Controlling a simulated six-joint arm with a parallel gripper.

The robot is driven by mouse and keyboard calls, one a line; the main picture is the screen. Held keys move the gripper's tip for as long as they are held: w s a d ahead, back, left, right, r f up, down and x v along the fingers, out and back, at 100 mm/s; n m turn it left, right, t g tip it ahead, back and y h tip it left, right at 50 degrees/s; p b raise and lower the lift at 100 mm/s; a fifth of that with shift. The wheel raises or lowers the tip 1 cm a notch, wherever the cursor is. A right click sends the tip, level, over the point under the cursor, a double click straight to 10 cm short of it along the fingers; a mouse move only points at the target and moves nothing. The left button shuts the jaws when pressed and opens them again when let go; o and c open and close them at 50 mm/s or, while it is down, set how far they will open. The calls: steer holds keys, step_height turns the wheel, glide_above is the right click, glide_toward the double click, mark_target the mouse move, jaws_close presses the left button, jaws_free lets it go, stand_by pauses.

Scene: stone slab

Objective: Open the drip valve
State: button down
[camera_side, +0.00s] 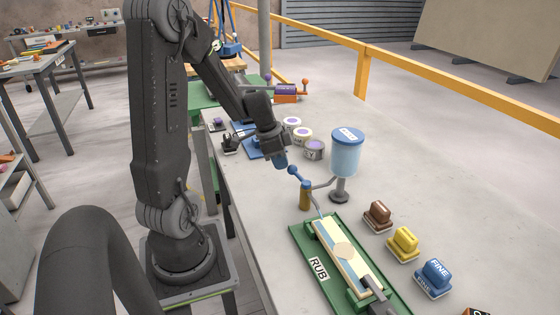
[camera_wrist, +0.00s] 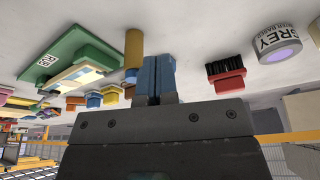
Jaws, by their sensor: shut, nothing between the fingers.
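The blue water tank (camera_side: 345,157) stands on the slab on a dark foot, joined by a grey pipe to a brass valve post (camera_side: 305,198). A blue lever with a ball end (camera_side: 294,171) tilts up and left from the post. A thin spout points down toward the stone in the green tray. My gripper (camera_side: 282,161) is shut and empty, its blue fingertips close to the ball end; I cannot tell if they touch. In the wrist view the shut fingers (camera_wrist: 157,75) sit beside the brass post (camera_wrist: 134,47); the lever is hidden there.
The green tray (camera_side: 301,246) marked RUB holds a long pale stone (camera_side: 345,252). Brown (camera_side: 378,214), yellow (camera_side: 403,243) and blue (camera_side: 434,276) blocks stand to its right. Paint cans (camera_side: 314,150) stand behind my gripper. A red brush (camera_wrist: 226,74) lies near the fingers in the wrist view.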

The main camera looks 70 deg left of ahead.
steer(key=shift+w+a+f+m+h, duration=0.15)
steer(key=shift+w+m+h, duration=0.15)
steer(key=shift+w+m, duration=0.75)
steer(key=shift+s, duration=0.1)
